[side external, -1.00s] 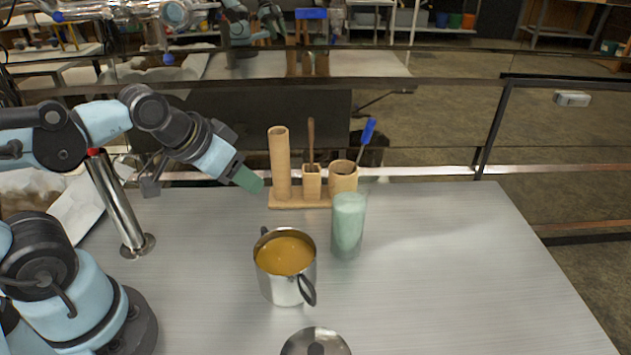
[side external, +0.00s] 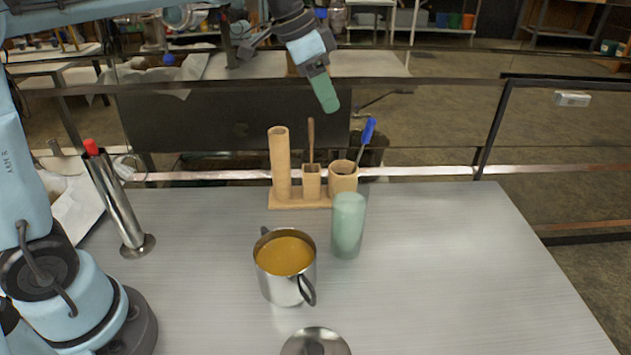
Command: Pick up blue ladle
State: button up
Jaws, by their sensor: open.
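The ladle's blue handle (side external: 369,129) sticks up, tilted to the right, from the round wooden cup at the right end of the wooden holder (side external: 300,204). Its lower end is hidden inside that cup. My gripper (side external: 329,103) is in the air above the holder, a little left of and higher than the blue handle in the picture. Its green fingertips point down and slightly right. It is open, holds nothing visible, and appears apart from the ladle.
A steel pot (side external: 285,283) of amber liquid stands in front of the holder. A pale green cylinder (side external: 347,226) stands beside it. A round metal lid (side external: 315,343) lies at the front edge. A red-tipped steel cylinder (side external: 121,205) is at left. The right side of the table is clear.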

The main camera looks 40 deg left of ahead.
aim_at(367, 125)
jog(key=w+d+f+m, duration=0.1)
jog(key=w+f, duration=0.1)
jog(key=w+d+f+m+g+h, duration=0.1)
jog(key=w+f, duration=0.1)
jog(key=w, duration=0.1)
jog(key=w+d+f+m, duration=0.1)
jog(key=w+f, duration=0.2)
jog(key=shift+d+m+g, duration=0.2)
jog(key=shift+m+g, duration=0.1)
jog(key=shift+a+x, duration=0.15)
jog(key=shift+x, duration=1.25)
jog(key=shift+a+x, duration=0.1)
jog(key=shift+x, duration=1.3)
jog(key=shift+f, duration=0.1)
jog(key=c, duration=0.9)
